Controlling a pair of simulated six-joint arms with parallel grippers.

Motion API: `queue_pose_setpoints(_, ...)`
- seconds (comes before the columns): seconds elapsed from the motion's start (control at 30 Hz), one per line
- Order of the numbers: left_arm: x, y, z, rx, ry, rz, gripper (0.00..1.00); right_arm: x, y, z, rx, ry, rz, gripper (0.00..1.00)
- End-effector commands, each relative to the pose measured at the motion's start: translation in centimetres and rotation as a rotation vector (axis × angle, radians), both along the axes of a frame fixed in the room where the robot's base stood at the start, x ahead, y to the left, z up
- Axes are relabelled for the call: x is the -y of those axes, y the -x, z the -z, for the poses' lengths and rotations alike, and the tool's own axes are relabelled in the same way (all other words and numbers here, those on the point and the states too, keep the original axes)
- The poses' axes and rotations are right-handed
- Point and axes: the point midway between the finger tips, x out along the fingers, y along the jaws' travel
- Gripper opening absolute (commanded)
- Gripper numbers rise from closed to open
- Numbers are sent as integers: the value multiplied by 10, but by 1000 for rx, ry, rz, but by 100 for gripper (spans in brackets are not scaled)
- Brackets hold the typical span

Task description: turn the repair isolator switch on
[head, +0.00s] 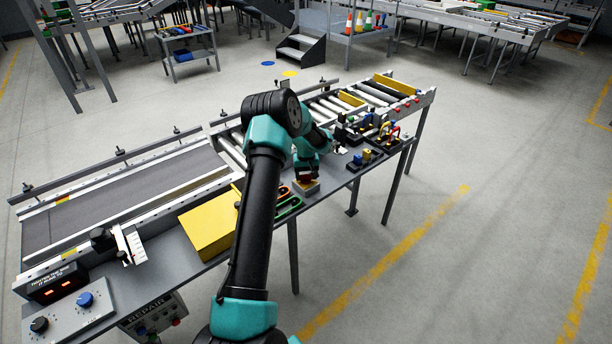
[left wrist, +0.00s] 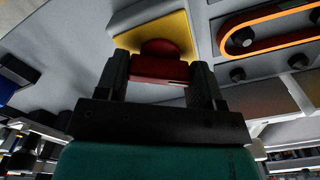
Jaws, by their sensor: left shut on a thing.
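A red switch handle (left wrist: 160,66) with a round hub sits on a yellow plate (left wrist: 181,27) on a grey box. My left gripper (left wrist: 159,75) has one finger on each side of the handle's bar and is shut on it. In the head view the left gripper (head: 307,178) points down at this switch, whose yellow plate (head: 309,188) shows on the bench's front edge. The handle is mostly hidden there by the gripper. No label or on/off marking is readable on it. My right gripper is not in view.
Green and orange looped parts (head: 289,206) lie just left of the switch. A yellow box (head: 209,228) stands further left. Small coloured devices (head: 366,158) crowd the bench to the right. A panel marked REPAIR (head: 152,318) hangs under the bench at lower left.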

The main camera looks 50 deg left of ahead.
Motion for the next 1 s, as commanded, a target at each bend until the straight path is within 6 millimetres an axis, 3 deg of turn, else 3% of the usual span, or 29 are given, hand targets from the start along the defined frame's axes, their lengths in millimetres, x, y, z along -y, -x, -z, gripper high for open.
queue_pose_setpoints(1.0, 0, 0, 0, 1, -1, 907, 38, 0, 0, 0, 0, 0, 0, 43)
